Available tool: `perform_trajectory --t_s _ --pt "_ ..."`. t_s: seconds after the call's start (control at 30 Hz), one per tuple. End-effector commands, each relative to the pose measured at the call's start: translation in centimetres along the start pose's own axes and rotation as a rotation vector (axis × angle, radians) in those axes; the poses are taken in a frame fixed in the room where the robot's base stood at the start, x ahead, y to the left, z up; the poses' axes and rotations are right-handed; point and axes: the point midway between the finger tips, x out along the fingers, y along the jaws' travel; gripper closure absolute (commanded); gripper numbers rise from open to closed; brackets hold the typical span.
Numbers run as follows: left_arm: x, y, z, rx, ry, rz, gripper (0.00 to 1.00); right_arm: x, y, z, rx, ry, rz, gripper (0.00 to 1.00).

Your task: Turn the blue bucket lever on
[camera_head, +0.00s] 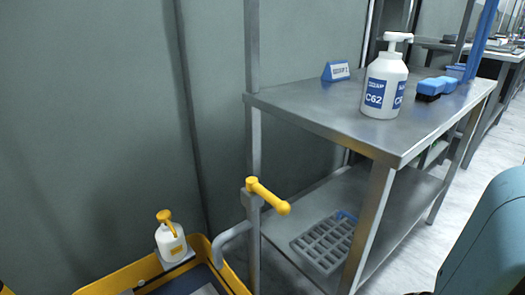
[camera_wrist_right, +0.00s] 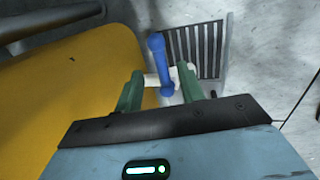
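In the right wrist view a blue lever (camera_wrist_right: 157,63) stands out from a pale fitting, above a grated floor drain. The two green fingers of my right gripper (camera_wrist_right: 160,92) are apart, one on each side of the blue lever's base, with gaps visible between. Whether a finger touches the lever is unclear. A large yellow surface (camera_wrist_right: 75,85), perhaps the bucket's side, fills the left of that view. The blue lever and my right gripper are not visible in the head view. My left gripper is not in view.
The head view shows a yellow lever (camera_head: 268,196) on a post, above a yellow-rimmed tub (camera_head: 228,270) with a yellow-topped pump bottle (camera_head: 170,238).

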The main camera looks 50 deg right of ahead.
Motion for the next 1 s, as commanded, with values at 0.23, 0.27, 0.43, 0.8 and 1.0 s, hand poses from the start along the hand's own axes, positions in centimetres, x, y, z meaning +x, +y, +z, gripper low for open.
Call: perform_trajectory --t_s 0.23,0.27,0.43,0.8,1.0 --pt "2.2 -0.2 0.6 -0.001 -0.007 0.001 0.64 3.5 -0.1 -0.1 0.0 0.001 -0.002 0.61" --pt "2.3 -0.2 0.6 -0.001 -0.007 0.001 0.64 3.8 -0.1 -0.1 0.0 0.001 -0.001 0.61" --pt "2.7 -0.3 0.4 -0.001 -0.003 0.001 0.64 4.3 0.0 -0.1 0.0 0.002 0.0 0.61" --pt "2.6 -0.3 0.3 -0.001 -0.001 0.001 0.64 4.3 0.0 -0.1 0.0 0.002 0.001 0.76" --pt "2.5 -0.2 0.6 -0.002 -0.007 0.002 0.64 4.3 0.0 -0.1 0.0 0.001 0.001 1.0"
